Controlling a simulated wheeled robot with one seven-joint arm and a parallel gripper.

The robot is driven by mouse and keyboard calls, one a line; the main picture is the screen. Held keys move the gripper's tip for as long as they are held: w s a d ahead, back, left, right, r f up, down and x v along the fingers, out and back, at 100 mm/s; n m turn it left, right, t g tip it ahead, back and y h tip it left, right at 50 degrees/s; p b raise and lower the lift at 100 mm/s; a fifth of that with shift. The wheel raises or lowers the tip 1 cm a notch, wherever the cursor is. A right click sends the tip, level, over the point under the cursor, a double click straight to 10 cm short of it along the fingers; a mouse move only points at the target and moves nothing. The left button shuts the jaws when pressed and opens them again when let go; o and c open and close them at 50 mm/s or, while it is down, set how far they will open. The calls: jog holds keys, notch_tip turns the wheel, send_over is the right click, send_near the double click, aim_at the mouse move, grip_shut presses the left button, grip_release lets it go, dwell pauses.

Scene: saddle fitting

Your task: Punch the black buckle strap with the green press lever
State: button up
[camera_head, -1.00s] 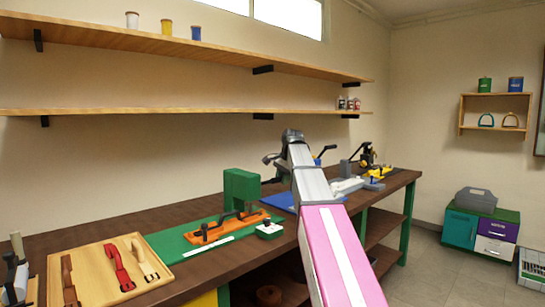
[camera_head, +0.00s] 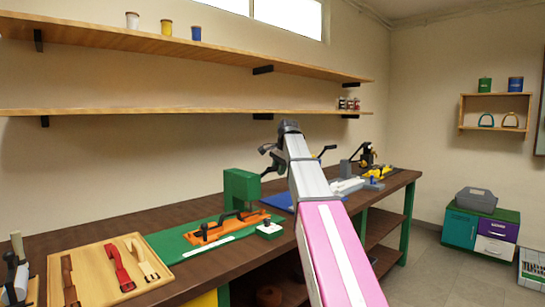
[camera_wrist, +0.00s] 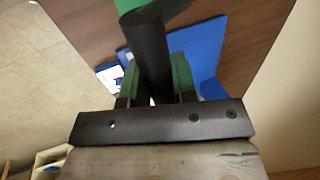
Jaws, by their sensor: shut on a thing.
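The green press (camera_head: 241,188) stands on the workbench behind an orange fixture (camera_head: 222,230). Dark parts lie on the fixture; I cannot tell a black buckle strap from the clamps there. My gripper (camera_head: 270,152) is high beside the press, to its right, on the far side of my arm. In the wrist view my gripper (camera_wrist: 154,78) is shut on a thick black bar, the press lever's handle (camera_wrist: 150,48), which runs up between the green-sided fingers. A green part shows at the handle's far end.
A wooden tray (camera_head: 88,291) with brown, red and cream straps lies at the left. A blue mat (camera_head: 281,201) lies right of the press, with grey and yellow tools farther along the bench. Two wall shelves (camera_head: 180,111) run above.

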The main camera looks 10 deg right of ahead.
jog(key=shift+w+a+r, duration=0.1)
jog(key=shift+w, duration=0.05)
jog(key=shift+w+a+r, duration=0.25)
jog(key=shift+w+r, duration=0.1)
jog(key=shift+r, duration=0.45)
jog(key=shift+w+a+r, duration=0.3)
jog(key=shift+w+r, duration=0.25)
jog(key=shift+r, duration=0.25)
jog(key=shift+w+a+r, duration=0.35)
jog(key=shift+w+r, duration=0.25)
jog(key=shift+r, duration=0.1)
jog(key=shift+o, duration=0.7)
jog(key=shift+o, duration=0.5)
jog(key=shift+w+a, duration=0.1)
jog(key=o, duration=0.5)
